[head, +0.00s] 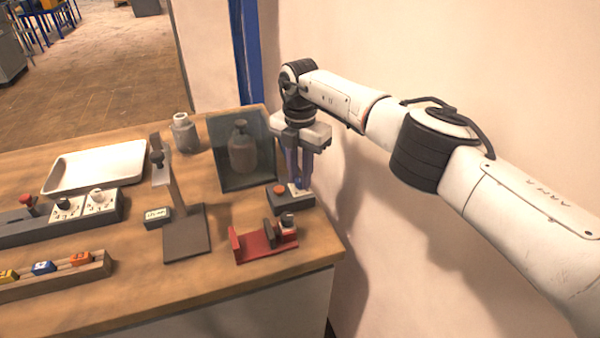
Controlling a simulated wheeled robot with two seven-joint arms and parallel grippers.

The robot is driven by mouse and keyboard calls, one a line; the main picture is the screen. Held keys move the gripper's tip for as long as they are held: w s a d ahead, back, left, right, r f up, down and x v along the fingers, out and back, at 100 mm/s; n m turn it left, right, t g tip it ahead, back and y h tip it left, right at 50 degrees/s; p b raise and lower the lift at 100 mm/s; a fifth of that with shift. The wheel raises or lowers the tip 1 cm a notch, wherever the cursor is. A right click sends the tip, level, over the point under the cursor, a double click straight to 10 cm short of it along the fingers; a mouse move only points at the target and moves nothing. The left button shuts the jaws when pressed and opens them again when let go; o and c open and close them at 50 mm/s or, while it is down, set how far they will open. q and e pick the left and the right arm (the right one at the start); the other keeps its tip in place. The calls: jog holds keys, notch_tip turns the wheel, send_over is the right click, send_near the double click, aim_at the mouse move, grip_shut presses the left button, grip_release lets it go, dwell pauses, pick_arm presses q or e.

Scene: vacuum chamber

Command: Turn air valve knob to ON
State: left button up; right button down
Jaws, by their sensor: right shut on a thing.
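A small dark control box (290,201) stands near the right edge of the table, with an orange button (279,188) and a pale label plate on top. My right gripper (299,181) points down over this plate from above, its fingers shut on the air valve knob there. The fingers hide the knob, so which way it points cannot be told, and the label is too small to read. My left gripper is not in view.
A red stand (250,246) is in front. A metal post stand (187,240), white tray (97,167) and switch panel (99,214) stand left. The wall is close on the right.

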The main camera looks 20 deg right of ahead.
aim_at(300, 179)
jog(key=shift+r+m, duration=0.1)
jog(key=shift+m, duration=1.9)
jog(key=c, duration=1.9)
grip_release()
jog(key=shift+o, duration=0.2)
notch_tip(300, 179, up, 10)
jog(key=b, duration=0.1)
jog(key=shift+r, duration=0.15)
